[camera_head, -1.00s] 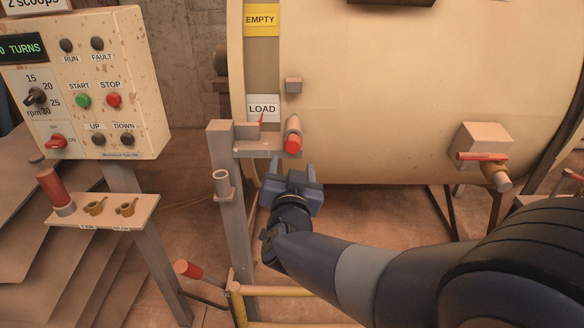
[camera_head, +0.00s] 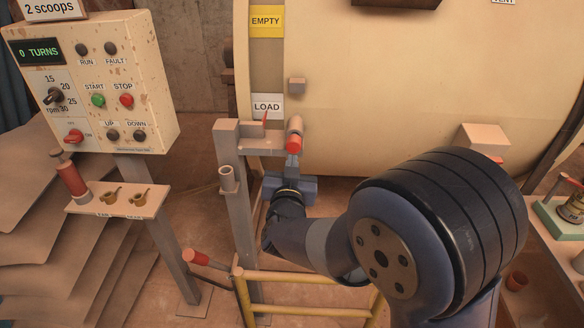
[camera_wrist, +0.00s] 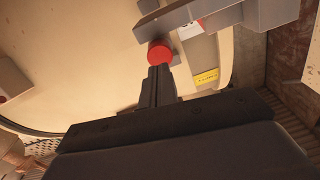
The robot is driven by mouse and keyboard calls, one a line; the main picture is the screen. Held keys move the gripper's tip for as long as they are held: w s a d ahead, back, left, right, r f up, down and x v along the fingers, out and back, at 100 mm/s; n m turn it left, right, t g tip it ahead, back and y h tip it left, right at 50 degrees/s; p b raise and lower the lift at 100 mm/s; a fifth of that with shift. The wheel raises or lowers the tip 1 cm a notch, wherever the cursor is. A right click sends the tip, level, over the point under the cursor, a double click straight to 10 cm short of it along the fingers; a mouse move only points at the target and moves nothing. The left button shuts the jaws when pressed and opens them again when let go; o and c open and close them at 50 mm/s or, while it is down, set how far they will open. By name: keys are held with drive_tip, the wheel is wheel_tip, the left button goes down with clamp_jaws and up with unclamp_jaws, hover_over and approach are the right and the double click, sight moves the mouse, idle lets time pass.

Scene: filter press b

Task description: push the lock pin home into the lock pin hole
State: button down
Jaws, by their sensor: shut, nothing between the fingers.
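The lock pin (camera_head: 294,145) has a red end and sits in the grey bracket (camera_head: 260,143) beside the drum, below the LOAD label. Its red end also shows in the wrist view (camera_wrist: 160,52). My gripper (camera_head: 292,165) is shut and empty, just below the red end. In the wrist view the closed fingertips (camera_wrist: 159,72) line up with the red end and appear to meet it; I cannot tell whether they touch. The lock pin hole is not visible; the bracket and pin hide that spot.
The large cream drum (camera_head: 400,100) fills the background. A grey post (camera_head: 236,190) with a short tube (camera_head: 227,179) stands left of my gripper. A yellow rail (camera_head: 300,277) runs below my arm. The control panel (camera_head: 95,85) and a small shelf (camera_head: 118,200) are at left.

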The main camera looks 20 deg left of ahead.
drive_tip(key=shift+x, duration=1.7)
drive_tip(key=shift+x, duration=0.75)
drive_tip(key=b, duration=0.2)
approach(293, 148)
drive_tip(key=v, duration=0.5)
drive_tip(key=shift+s+d, duration=0.15)
drive_tip(key=shift+s, duration=0.05)
drive_tip(key=p+x, duration=0.2)
drive_tip(key=x, duration=1.1)
drive_tip(key=shift+w, duration=0.35)
drive_tip(key=shift+s, duration=0.1)
